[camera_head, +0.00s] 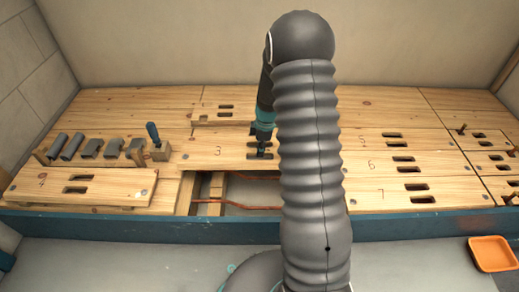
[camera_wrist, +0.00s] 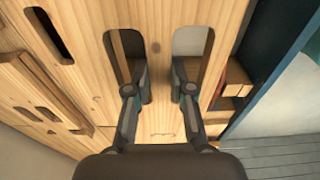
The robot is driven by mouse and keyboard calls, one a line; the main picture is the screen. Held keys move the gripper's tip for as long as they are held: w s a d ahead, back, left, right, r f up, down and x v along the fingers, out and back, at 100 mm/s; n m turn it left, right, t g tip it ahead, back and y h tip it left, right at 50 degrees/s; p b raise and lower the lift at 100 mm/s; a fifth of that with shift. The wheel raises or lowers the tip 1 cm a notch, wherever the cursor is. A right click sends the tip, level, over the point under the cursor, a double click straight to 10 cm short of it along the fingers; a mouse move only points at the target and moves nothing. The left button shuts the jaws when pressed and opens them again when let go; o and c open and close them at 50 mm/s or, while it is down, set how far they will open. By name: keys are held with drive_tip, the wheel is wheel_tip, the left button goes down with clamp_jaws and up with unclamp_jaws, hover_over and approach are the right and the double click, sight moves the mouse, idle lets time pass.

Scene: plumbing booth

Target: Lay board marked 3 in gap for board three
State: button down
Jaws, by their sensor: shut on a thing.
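The board marked 3 (camera_head: 200,150) is a pale wooden board in the middle row of the floor in the head view. My gripper (camera_head: 261,151) points down onto it. In the wrist view, the fingers of my gripper (camera_wrist: 158,92) are in the two slots of this board (camera_wrist: 158,22), shut on the wood between them. An open gap (camera_head: 236,193) with a wooden joist and copper pipes lies just in front of the board. I cannot tell whether the board is flush with its neighbours. My arm hides the board's right end.
A board marked 4 (camera_head: 120,187) lies raised at the front left. Several grey pieces (camera_head: 90,149) and a blue-handled tool (camera_head: 153,135) stand behind it. Boards 5, 6 and 7 (camera_head: 440,189) are at the right. An orange tray (camera_head: 491,254) is at the front right.

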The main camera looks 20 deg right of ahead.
drive_tip(key=shift+f, duration=0.1)
wheel_tip(320, 180, down, 5)
drive_tip(key=shift+r+b, duration=0.1)
drive_tip(key=shift+b, duration=1.1)
drive_tip(key=shift+b, duration=0.5)
drive_tip(key=shift+f, duration=1.8)
idle(0.8)
drive_tip(key=c, duration=0.9)
unclamp_jaws()
drive_tip(key=shift+s, duration=0.1)
